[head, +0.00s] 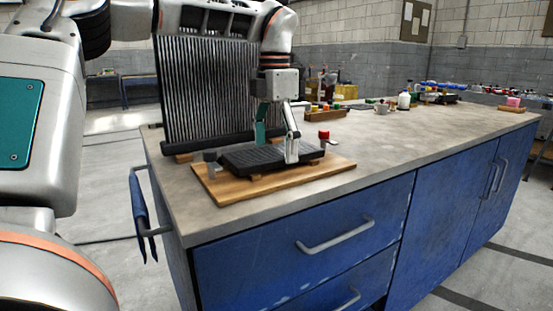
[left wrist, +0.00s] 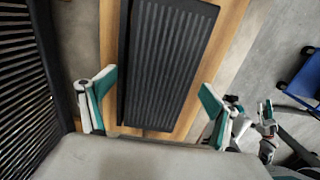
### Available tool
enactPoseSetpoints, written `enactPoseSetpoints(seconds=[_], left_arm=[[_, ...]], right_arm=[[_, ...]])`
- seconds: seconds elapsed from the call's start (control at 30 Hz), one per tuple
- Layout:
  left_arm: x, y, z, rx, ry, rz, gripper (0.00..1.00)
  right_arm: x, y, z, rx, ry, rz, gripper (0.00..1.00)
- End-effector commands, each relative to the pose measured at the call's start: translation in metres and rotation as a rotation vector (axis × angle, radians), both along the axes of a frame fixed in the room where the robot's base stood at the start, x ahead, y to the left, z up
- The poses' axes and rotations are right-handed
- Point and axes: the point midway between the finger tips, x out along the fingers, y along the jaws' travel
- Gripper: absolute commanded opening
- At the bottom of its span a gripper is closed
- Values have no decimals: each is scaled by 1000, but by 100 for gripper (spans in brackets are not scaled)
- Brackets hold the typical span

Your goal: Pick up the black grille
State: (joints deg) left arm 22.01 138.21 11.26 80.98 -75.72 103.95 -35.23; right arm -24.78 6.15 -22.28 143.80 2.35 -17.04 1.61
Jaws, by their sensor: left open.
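The black grille (head: 262,158) is a flat ribbed slab lying on small blocks on a wooden board (head: 222,193) near the table's front left corner. In the left wrist view the grille (left wrist: 165,62) runs away from me between my two fingers. In the left wrist view the left gripper (left wrist: 152,103) shows no contact with the grille.
A tall ribbed radiator (head: 205,90) stands close behind the board. The tabletop (head: 400,137) to the right is mostly clear. A blue cloth (head: 139,215) hangs at the left end.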

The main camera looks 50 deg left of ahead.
Motion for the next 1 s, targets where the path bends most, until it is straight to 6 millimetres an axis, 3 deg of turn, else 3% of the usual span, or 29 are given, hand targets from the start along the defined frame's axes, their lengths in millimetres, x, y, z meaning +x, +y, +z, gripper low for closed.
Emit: enactPoseSetpoints(seconds=[0.1,0.3,0.73,0.87,1.0], left_arm=[[0,0,2,0,-2,0,89],[0,0,1,0,-1,0,39],[0,0,9,2,-3,0,39],[-1,0,24,1,-7,2,39],[-1,1,54,4,-13,2,39]], right_arm=[[1,0,1,0,-2,0,40],[1,0,1,-1,-3,0,40],[2,-1,4,-12,-10,3,40],[5,-5,8,-43,-24,9,40],[10,-12,15,-101,-48,25,40]])
